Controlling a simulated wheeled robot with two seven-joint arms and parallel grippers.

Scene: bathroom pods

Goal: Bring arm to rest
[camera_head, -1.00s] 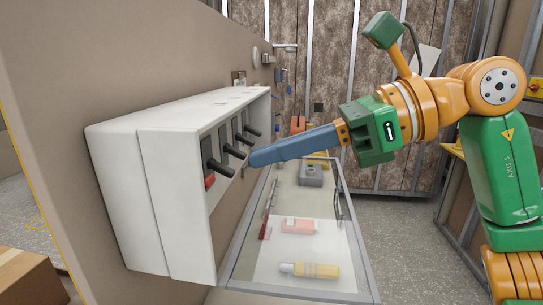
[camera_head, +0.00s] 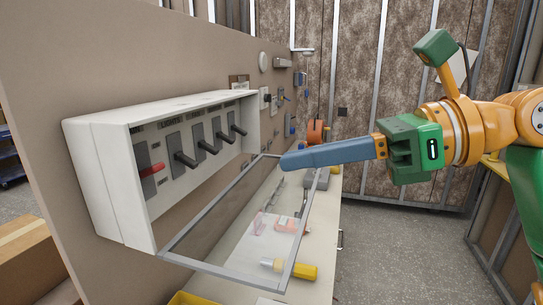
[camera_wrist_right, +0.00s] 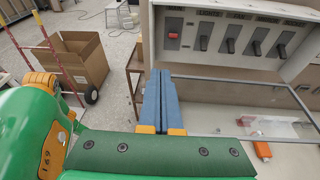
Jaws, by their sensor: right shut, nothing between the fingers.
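My right gripper (camera_head: 283,161) reaches in from the right with its long blue fingers shut and empty. Its tips are right of the white switch box (camera_head: 108,195), apart from its levers and, in the picture, over the far part of the cover. In the wrist view the fingers (camera_wrist_right: 160,78) lie together, pointing up beside the box (camera_wrist_right: 147,40). The box holds a red-handled switch (camera_head: 152,169) and several black levers (camera_head: 183,159). Its clear framed cover (camera_head: 215,268) is open at the bottom. My left gripper is not in view.
A counter (camera_head: 325,222) below the cover bears a yellow bottle (camera_head: 303,271) and an orange item (camera_head: 292,226). An open cardboard box (camera_wrist_right: 80,62) stands on the floor in the wrist view. Grey floor (camera_head: 400,250) lies clear to the right of the counter.

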